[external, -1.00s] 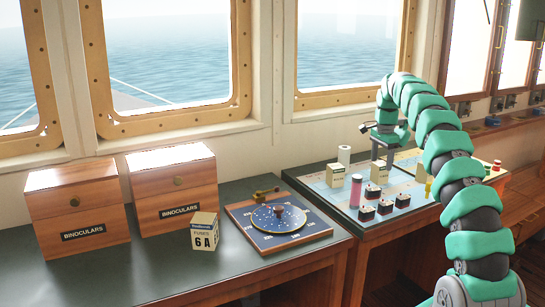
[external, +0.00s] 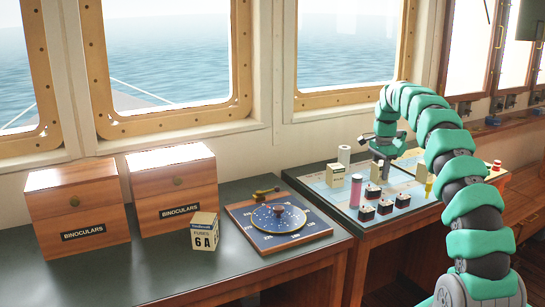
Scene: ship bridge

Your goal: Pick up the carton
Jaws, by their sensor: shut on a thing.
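A small pale carton (external: 379,171) is on the chart table on the right. My gripper (external: 382,153) reaches down on it from above and is shut on it, its fingers covering part of the carton. I see no clear gap under the carton. A similar pale carton (external: 335,175) stands to its left. A larger carton marked "FUSES 6A" (external: 204,232) stands on the left counter, far from my gripper.
Near the held carton are a pink cylinder (external: 356,190), a white roll (external: 344,155), several dark red-and-black blocks (external: 374,193) and a yellow item (external: 429,187). Two binocular boxes (external: 80,212) and a blue dial board (external: 277,219) occupy the left counter.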

